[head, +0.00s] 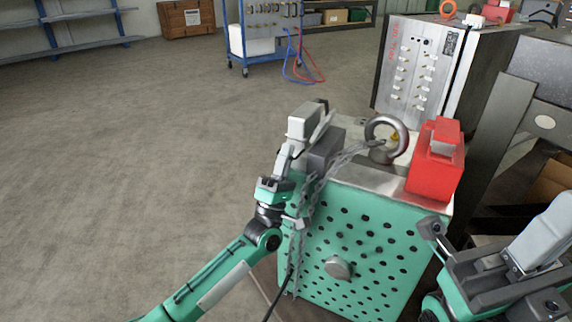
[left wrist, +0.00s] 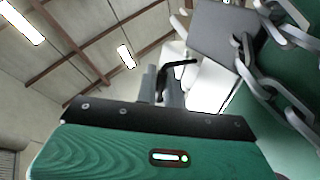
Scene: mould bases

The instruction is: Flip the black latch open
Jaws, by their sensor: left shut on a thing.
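The black latch shows in the left wrist view as a thin bent black piece (left wrist: 180,64) at the tips of my fingers. My left gripper (head: 291,150) is at the upper left edge of the green mould base (head: 365,235), below a light grey block (head: 304,120). In the left wrist view the fingers of my left gripper (left wrist: 163,85) are shut on the latch. In the head view the gripper and the grey block largely hide the latch, and its angle cannot be told. My right gripper (head: 540,240) is at the lower right, apart from the mould base; its fingertips are not clear.
A chain (head: 309,210) hangs beside my left gripper and runs to an eye bolt (head: 386,140) on top. A dark grey block (head: 326,149) and a red block (head: 435,165) are there too. Another mould (head: 415,70) stands behind. The floor at left is clear.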

